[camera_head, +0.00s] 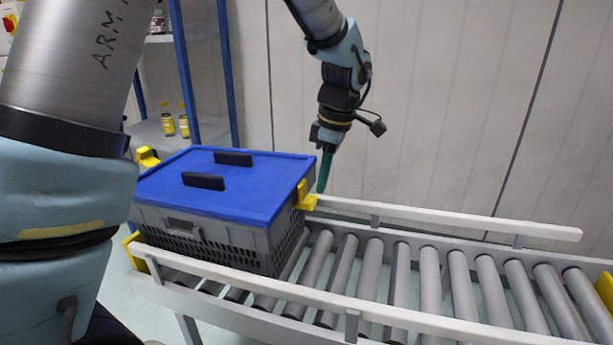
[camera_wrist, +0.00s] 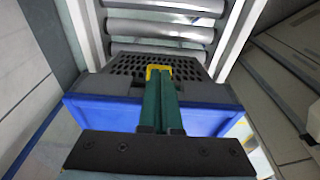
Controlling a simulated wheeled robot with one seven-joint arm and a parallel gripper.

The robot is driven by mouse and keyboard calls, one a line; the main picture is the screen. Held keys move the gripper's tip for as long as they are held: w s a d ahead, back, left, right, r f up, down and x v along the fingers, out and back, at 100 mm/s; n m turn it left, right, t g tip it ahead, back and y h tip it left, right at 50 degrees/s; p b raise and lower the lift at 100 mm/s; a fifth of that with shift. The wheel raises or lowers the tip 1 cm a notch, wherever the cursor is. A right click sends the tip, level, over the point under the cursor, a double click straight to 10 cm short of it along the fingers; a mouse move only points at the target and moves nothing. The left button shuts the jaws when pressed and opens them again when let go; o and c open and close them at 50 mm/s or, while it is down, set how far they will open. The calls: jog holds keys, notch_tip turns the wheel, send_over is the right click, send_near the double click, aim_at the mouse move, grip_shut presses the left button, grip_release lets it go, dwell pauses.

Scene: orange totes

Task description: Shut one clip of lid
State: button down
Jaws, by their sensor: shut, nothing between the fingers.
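A grey crate (camera_head: 215,237) with a blue lid (camera_head: 235,170) sits on the roller conveyor. A yellow clip (camera_head: 306,199) is on the lid's right end and appears to stick outward. Another yellow clip (camera_head: 147,158) shows at the left end. My gripper (camera_head: 322,187), with green fingers, is shut and empty, pointing down just beside the right clip. In the wrist view the shut fingers (camera_wrist: 160,80) overlap the yellow clip (camera_wrist: 158,68) at the crate's end; I cannot tell whether they touch it. The blue lid (camera_wrist: 90,115) lies along that side.
The roller conveyor (camera_head: 400,280) runs right from the crate, its rollers empty there. White side rails (camera_head: 450,216) edge it. A blue-posted shelf (camera_head: 187,75) with small yellow jars stands behind the crate. A pale panelled wall (camera_head: 430,100) is at the back.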

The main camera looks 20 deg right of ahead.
notch_tip(320, 180, up, 9)
jog(key=p, duration=0.5)
jog(key=shift+f+p, duration=0.15)
jog(key=shift+p, duration=0.25)
jog(key=w+a+m, duration=0.1)
jog(key=a, duration=0.5)
jog(key=w+a+f+m, duration=0.1)
jog(key=w+a+m, duration=0.1)
jog(key=a, duration=0.3)
jog(key=w+a+f+m+h, duration=0.1)
jog(key=w+a, duration=0.1)
jog(key=a, duration=0.4)
jog(key=shift+a+f+m, duration=0.25)
jog(key=shift+a+m, duration=0.05)
jog(key=a, duration=0.2)
jog(key=a+f+m, duration=0.1)
jog(key=a, duration=0.2)
jog(key=a+m, duration=0.1)
jog(key=a, duration=0.2)
jog(key=shift+s+a+f, duration=0.1)
jog(key=shift+s+f, duration=0.1)
jog(key=shift+s, duration=0.2)
jog(key=s+a+f+m, duration=0.1)
jog(key=s+a+m, duration=0.3)
jog(key=a, duration=0.5)
jog(key=shift+f+h, duration=0.3)
jog(key=shift+f, duration=0.1)
jog(key=shift+w+a, duration=0.15)
